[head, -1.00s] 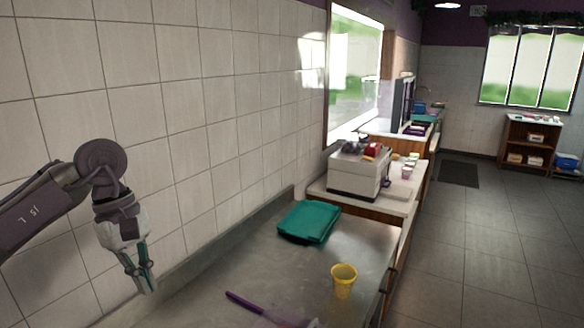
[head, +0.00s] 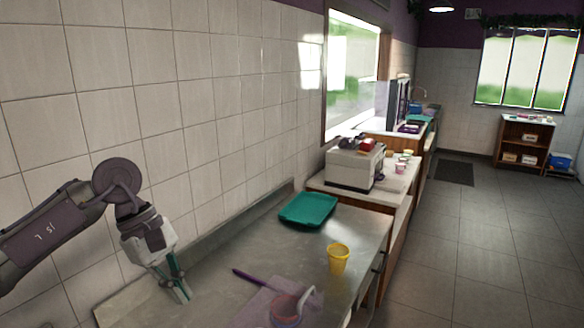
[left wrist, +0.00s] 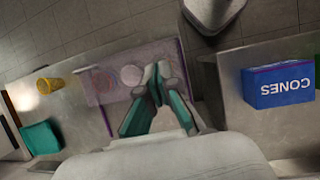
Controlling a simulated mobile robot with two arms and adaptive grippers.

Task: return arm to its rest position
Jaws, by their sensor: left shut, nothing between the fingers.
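My left gripper (head: 178,291) hangs over the left end of the metal counter (head: 222,268), close to the tiled wall, with its teal fingers pointing down. In the left wrist view its fingertips (left wrist: 159,72) meet, with nothing held between them. The gripper is clear of the yellow cup (head: 339,260), which stands upright on the counter to its right. My right gripper is in neither current view.
A teal tray (head: 308,210) lies near the wall. Open floor (head: 480,240) lies right.

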